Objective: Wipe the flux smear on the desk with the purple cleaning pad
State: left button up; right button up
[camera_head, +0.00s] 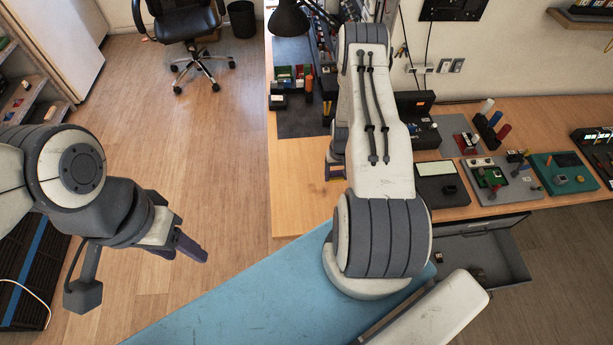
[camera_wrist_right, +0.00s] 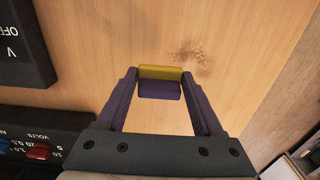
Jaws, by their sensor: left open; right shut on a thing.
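My right gripper (camera_wrist_right: 160,84) is shut on the purple cleaning pad (camera_wrist_right: 160,91), a small block with a yellow layer along one side. The pad is above or on the wooden desk; contact cannot be told. The flux smear (camera_wrist_right: 190,54), a faint brown speckled patch, lies just beyond the pad, slightly right, in the right wrist view. My left gripper (camera_head: 190,247) is open and empty, over the floor at the left, away from the desk.
A dark meter (camera_wrist_right: 22,45) stands left of the pad in the right wrist view, with a knobbed panel (camera_wrist_right: 40,148) nearer. The desk (camera_head: 293,190) is bare around the smear. Boards and an open drawer (camera_head: 480,255) are at the right. A chair (camera_head: 185,25) stands behind.

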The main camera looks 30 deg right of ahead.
jog(key=shift+r+p, duration=0.65)
jog(key=shift+r, duration=0.7)
